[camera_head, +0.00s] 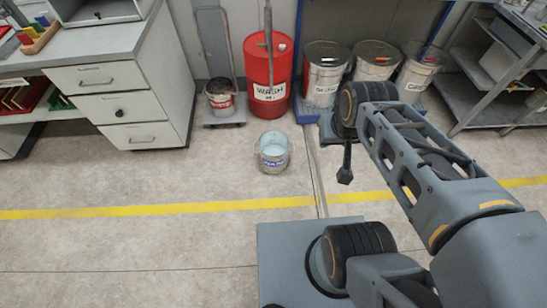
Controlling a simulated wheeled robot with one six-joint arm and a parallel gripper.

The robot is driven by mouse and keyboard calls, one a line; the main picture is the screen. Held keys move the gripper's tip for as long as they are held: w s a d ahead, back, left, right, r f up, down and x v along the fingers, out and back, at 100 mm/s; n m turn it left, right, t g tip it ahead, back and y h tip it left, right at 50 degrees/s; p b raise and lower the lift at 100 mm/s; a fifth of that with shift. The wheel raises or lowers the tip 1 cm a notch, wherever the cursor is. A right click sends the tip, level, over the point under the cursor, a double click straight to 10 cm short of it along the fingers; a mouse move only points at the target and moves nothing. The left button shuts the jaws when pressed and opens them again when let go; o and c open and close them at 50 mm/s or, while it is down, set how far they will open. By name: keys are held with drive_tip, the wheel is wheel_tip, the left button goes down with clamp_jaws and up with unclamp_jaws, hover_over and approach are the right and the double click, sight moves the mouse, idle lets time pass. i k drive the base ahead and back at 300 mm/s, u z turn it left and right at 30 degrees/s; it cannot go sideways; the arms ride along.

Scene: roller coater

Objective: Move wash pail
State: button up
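A small metal pail (273,158) with a blue and white label stands upright on the open floor near the middle of the camera_head view. Its open top shows something pale blue inside. A second pail (220,101) with a red and white label stands behind it to the left, on a low grey base. I cannot tell which pail is the wash pail by its label. My gripper (344,177) hangs at the end of my arm, to the right of the blue-labelled pail and apart from it. Its fingers are too small and dark to read.
A red drum (269,76) marked WASH stands behind the floor pail. Several light drums (322,75) stand on a blue pallet (306,112). A drawer cabinet (124,104) is at left, a metal shelf (480,100) at right. Floor around the yellow line (150,209) is clear.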

sight(275, 146)
drive_tip(key=u, duration=0.75)
drive_tip(key=k, duration=1)
drive_tip(key=u, duration=1.05)
drive_tip(key=k, duration=0.35)
drive_tip(key=u, duration=0.25)
drive_tip(key=i, duration=1.3)
drive_tip(key=z, duration=0.4)
drive_tip(key=i, duration=1.8)
drive_tip(key=z, duration=1.35)
drive_tip(key=i, duration=0.95)
drive_tip(key=z, duration=1.5)
drive_tip(key=i, duration=0.35)
drive_tip(key=z, duration=0.2)
